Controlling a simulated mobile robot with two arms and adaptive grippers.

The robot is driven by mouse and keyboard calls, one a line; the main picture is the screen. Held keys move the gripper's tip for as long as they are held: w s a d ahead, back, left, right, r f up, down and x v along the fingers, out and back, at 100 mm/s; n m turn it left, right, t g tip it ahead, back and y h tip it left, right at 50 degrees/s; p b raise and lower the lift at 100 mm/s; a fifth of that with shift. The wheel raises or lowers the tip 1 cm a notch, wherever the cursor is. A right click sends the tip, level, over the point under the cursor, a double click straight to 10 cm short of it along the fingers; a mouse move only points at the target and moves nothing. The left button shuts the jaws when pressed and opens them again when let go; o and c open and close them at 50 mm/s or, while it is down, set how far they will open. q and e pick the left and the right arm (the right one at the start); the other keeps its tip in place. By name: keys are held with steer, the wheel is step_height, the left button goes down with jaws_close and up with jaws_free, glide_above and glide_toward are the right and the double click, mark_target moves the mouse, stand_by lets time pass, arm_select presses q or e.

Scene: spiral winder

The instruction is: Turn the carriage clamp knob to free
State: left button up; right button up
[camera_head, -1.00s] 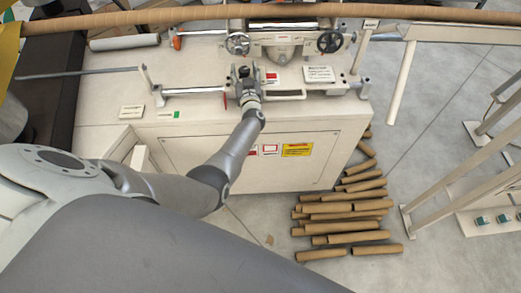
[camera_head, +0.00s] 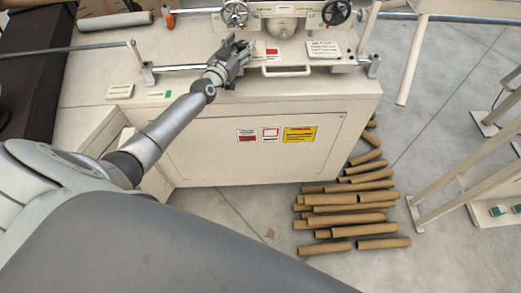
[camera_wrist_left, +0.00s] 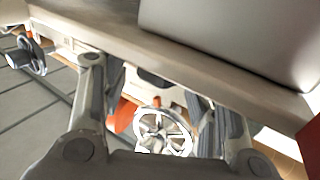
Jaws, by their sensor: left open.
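My left gripper (camera_head: 236,47) is open over the front of the winder's top, just below the silver handwheel (camera_head: 234,13). Its jaws hold nothing. In the left wrist view its two fingers (camera_wrist_left: 160,105) are spread wide, with a spoked handwheel (camera_wrist_left: 163,132) showing between them. An orange-red part (camera_wrist_left: 126,115) shows beside the left finger in that view; I cannot tell what it is. The carriage (camera_head: 281,25) sits between the silver handwheel and a black handwheel (camera_head: 336,11). I cannot single out the clamp knob; my gripper and arm cover part of this area. My right gripper is not in view.
A rail (camera_head: 180,68) runs along the machine's front, and a pale handle (camera_head: 287,71) sits right of my gripper. A white label plate (camera_head: 323,49) stands further right. Cardboard tubes (camera_head: 345,210) lie on the floor. The cabinet top (camera_head: 95,75) at left is mostly clear.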

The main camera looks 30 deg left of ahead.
arm_select(q)
steer(key=shift+a+f+m+h+b, duration=0.1)
steer(key=shift+f+m+h+b, duration=0.2)
steer(key=shift+b, duration=0.2)
steer(key=shift+s+r+p, duration=0.15)
steer(key=shift+s+p, duration=0.3)
steer(key=shift+s, duration=0.15)
steer(key=shift+s+r+p, duration=0.15)
steer(key=shift+s+p, duration=0.25)
steer(key=shift+s, duration=0.2)
steer(key=s+p, duration=0.1)
steer(key=s, duration=0.8)
steer(key=s+d+f+m+g+h, duration=0.2)
steer(key=s+d+f+g, duration=0.2)
steer(key=d, duration=0.6)
steer(key=s+d+f+m+g+h, duration=0.2)
steer(key=s+d+f+g, duration=0.2)
steer(key=s+d+f, duration=0.4)
steer(key=shift+d+f+h, duration=0.3)
steer(key=shift+d+f, duration=0.3)
steer(key=shift+d, duration=0.5)
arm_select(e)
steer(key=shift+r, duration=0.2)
